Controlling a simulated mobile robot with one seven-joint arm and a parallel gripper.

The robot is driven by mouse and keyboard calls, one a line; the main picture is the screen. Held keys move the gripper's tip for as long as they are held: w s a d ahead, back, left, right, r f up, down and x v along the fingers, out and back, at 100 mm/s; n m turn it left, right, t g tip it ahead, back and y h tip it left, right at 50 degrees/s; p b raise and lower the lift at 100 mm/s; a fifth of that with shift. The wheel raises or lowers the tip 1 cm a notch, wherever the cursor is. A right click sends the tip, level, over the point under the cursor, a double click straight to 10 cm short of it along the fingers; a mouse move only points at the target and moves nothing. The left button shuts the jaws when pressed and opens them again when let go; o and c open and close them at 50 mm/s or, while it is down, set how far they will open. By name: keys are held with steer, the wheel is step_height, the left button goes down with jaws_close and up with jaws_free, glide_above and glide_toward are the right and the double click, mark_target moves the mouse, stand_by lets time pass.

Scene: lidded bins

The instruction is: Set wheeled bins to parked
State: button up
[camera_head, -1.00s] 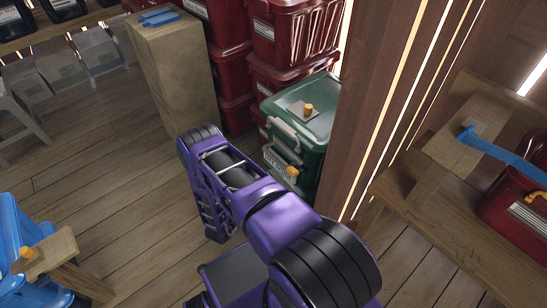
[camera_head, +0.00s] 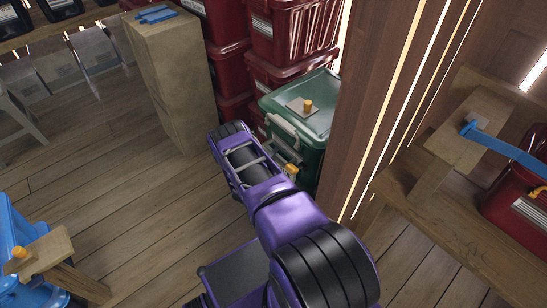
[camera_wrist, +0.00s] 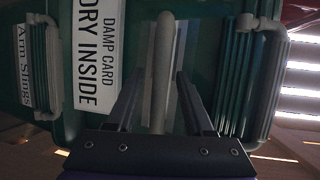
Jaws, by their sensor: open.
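A green lidded bin (camera_head: 309,165) stands in front of the red bins, its lid on. An orange knob (camera_head: 307,105) sits on a plate on the lid, and another orange knob (camera_head: 291,170) is low on its front. In the wrist view a green bin face (camera_wrist: 210,50) fills the picture, with "DAMP CARD" and "DRY INSIDE" labels. My gripper (camera_wrist: 161,76) is open in front of it, its fingers on either side of a pale upright bar (camera_wrist: 164,50). I cannot tell whether they touch it. My arm hides the gripper in the head view. Wheels are not visible.
A blue bin (camera_head: 15,235) is at the left edge, beside a wooden piece with an orange knob. A wooden pillar (camera_head: 172,80) stands behind my arm. A brown post (camera_head: 375,110) and a wooden bench (camera_head: 460,230) are at right.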

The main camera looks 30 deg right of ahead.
steer(key=shift+c, duration=0.3)
jaws_close()
stand_by(1.2)
